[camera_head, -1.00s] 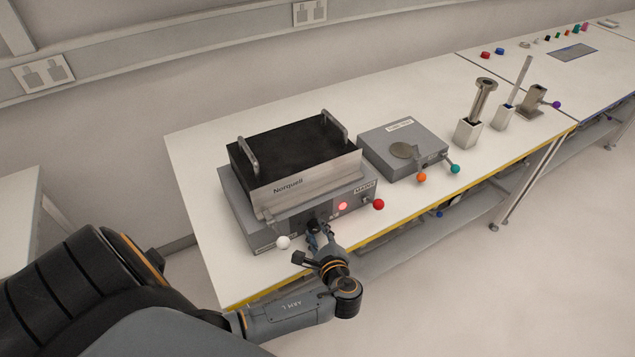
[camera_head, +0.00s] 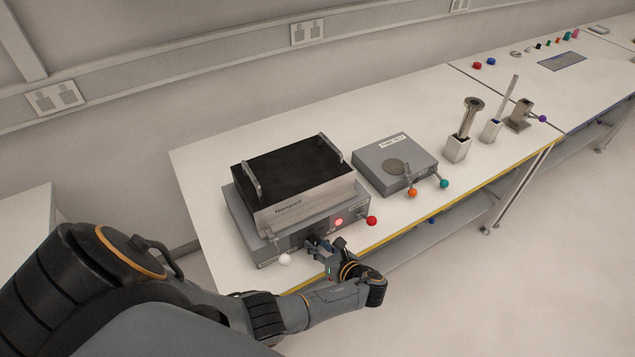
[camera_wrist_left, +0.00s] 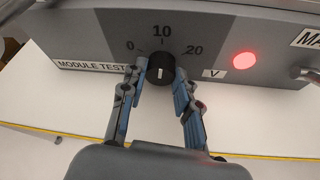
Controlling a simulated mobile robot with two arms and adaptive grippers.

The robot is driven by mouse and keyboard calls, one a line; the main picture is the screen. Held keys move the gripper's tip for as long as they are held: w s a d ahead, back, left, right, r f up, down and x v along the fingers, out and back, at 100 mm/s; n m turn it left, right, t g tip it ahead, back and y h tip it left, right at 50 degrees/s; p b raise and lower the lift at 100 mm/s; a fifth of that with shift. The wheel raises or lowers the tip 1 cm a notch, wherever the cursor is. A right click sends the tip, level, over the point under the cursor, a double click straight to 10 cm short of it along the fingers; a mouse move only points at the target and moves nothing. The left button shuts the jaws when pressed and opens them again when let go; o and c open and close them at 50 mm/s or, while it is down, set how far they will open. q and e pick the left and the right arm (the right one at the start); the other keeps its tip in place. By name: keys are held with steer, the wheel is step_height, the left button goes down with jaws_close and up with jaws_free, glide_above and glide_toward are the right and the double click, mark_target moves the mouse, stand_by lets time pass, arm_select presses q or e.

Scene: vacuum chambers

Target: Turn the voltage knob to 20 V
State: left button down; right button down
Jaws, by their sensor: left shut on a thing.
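The voltage knob (camera_wrist_left: 161,68) is a round black knob on the front of the grey module tester (camera_head: 243,220). Labels 0, 10 and 20 stand around it, with a V label to its right. A short white mark on its face stands about upright, roughly in line with 10. My left gripper (camera_wrist_left: 160,78) has a blue-padded finger on each side of the knob and is shut on it. In the head view my left gripper (camera_head: 322,247) is at the tester's front and mostly hides the knob. My right gripper is not in view.
A lit red lamp (camera_wrist_left: 244,61) is right of the knob. White-ball (camera_head: 285,259) and red-ball (camera_head: 371,221) levers flank the tester's front. A smaller grey box (camera_head: 392,162) and metal parts stand farther right. The table's yellow front edge is close below the gripper.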

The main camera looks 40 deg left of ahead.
arm_select(q)
steer(key=shift+w+m+g+y, duration=0.15)
steer(key=shift+m+g+y, duration=0.2)
steer(key=shift+m, duration=0.35)
steer(key=shift+w+d+f+m+g+y+b, duration=0.15)
steer(key=shift+m+g+y+b, duration=0.2)
steer(key=shift+m+g+b, duration=0.4)
steer(key=m+y+b, duration=0.1)
steer(key=m+b, duration=0.1)
steer(key=m, duration=0.1)
steer(key=shift+f+g, duration=0.2)
steer(key=shift+g, duration=0.2)
steer(key=shift+m+g+y+b, duration=0.3)
steer(key=shift+m+y+b, duration=0.3)
steer(key=shift+m+b, duration=0.5)
steer(key=shift+r, duration=0.1)
steer(key=c, duration=1.3)
jaws_free()
steer(key=shift+o, duration=0.2)
